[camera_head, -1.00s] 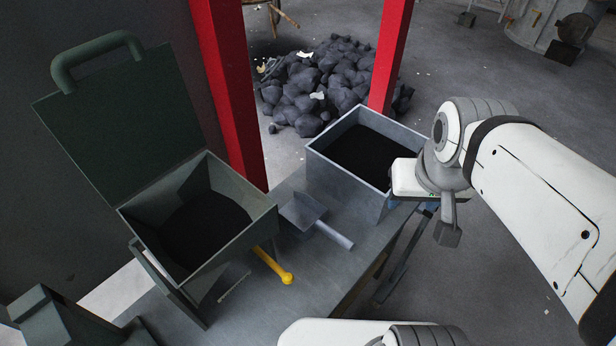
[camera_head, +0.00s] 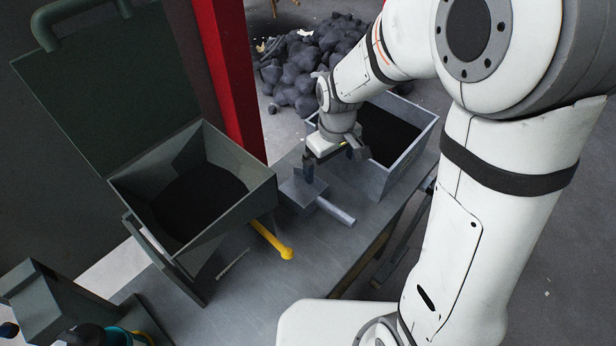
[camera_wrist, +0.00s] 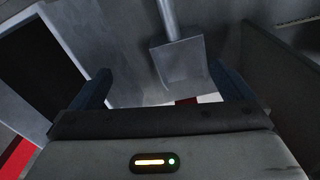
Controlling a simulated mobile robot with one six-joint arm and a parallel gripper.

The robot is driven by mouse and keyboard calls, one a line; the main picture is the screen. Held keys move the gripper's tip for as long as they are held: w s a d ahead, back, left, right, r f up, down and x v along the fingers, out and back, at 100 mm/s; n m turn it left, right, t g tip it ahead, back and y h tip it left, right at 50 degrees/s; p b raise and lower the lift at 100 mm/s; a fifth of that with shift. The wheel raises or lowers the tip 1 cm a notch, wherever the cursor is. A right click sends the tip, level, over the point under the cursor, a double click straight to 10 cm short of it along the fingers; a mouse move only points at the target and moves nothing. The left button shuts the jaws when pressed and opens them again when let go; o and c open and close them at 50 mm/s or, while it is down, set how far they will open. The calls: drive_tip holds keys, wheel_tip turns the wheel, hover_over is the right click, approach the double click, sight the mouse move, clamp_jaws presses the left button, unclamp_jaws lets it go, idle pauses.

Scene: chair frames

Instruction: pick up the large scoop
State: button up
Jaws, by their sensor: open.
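The large scoop is a grey metal scoop (camera_head: 298,190) with a pale handle, lying on the grey table between the green open-lidded box and the grey bin. My gripper (camera_head: 314,172) is just above and behind the scoop's pan in the head view, fingers pointing down, and hides part of the pan's far side. In the wrist view the scoop (camera_wrist: 181,64) lies ahead, its pan near and its handle running away to the top. My gripper's two fingers (camera_wrist: 165,90) are spread wide, with the pan showing between and beyond them. The gripper is open and empty.
A grey bin (camera_head: 428,134) of black material stands right of the scoop. A green box (camera_head: 245,208) with a raised lid and yellow-handled lever (camera_head: 284,251) stands left. A red post (camera_head: 232,80) rises behind. The table front (camera_head: 300,275) is clear.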

sight(308, 201)
drive_tip(key=shift+w+a+f+n+g+p, duration=0.15)
drive_tip(key=shift+w+a+f+n, duration=0.5)
drive_tip(key=shift+f, duration=2.1)
drive_tip(key=shift+s+a+f+n+g+p, duration=0.15)
drive_tip(key=shift+a+f, duration=0.95)
drive_tip(key=shift+f, duration=1.7)
drive_tip(key=shift+w+a+f+n+g+p, duration=0.15)
drive_tip(key=shift+w+a+f+n, duration=0.5)
drive_tip(key=shift+f, duration=2.1)
drive_tip(key=shift+s+a, duration=0.2)
drive_tip(key=shift+s, duration=0.1)
drive_tip(key=shift+c, duration=0.4)
drive_tip(key=c, duration=0.7)
